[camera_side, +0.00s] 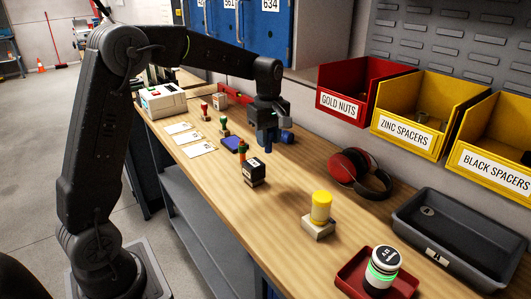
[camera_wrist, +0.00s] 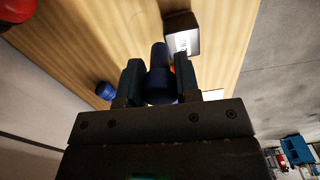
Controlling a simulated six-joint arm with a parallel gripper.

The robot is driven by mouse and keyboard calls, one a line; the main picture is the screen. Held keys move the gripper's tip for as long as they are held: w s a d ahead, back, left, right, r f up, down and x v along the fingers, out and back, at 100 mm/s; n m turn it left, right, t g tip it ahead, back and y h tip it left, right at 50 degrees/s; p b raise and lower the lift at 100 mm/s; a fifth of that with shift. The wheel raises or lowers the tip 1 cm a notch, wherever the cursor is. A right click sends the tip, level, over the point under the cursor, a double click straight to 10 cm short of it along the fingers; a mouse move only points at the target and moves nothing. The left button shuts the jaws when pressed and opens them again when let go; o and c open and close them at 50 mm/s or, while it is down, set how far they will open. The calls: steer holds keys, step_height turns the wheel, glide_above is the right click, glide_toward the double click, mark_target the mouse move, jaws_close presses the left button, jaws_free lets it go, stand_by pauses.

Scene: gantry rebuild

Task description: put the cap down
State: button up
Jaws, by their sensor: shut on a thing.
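My gripper (camera_side: 266,140) is above the wooden bench, fingers pointing down. In the wrist view its two dark fingers (camera_wrist: 159,82) are closed on a dark blue cylinder, which I take to be the cap (camera_wrist: 158,60). In the side view the blue cap (camera_side: 264,137) shows only partly at the fingertips. I cannot tell how far its lower end is from the bench. The block also shows in the wrist view (camera_wrist: 182,32).
Another blue object (camera_side: 287,137) lies close right of my gripper. Right are red earmuffs (camera_side: 350,167), a yellow cylinder (camera_side: 321,205) on a pale block, and a red tray (camera_side: 350,280) holding a jar.

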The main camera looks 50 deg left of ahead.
steer(key=s+a, duration=1.9)
steer(key=a, duration=0.5)
steer(key=shift+n, duration=0.4)
steer(key=w+d+f, duration=0.1)
steer(key=w+f, duration=0.1)
steer(key=w, duration=0.1)
steer(key=w+d+f, duration=0.2)
steer(key=w, duration=0.1)
steer(key=w+d+f, duration=0.1)
steer(key=w+f, duration=0.1)
steer(key=w, duration=0.2)
steer(key=shift+w+d+f, duration=0.1)
steer(key=shift+d+f, duration=0.15)
steer(key=shift+d, duration=0.1)
steer(key=shift+f, duration=2.05)
steer(key=shift+f, duration=0.15)
steer(key=o, duration=0.9)
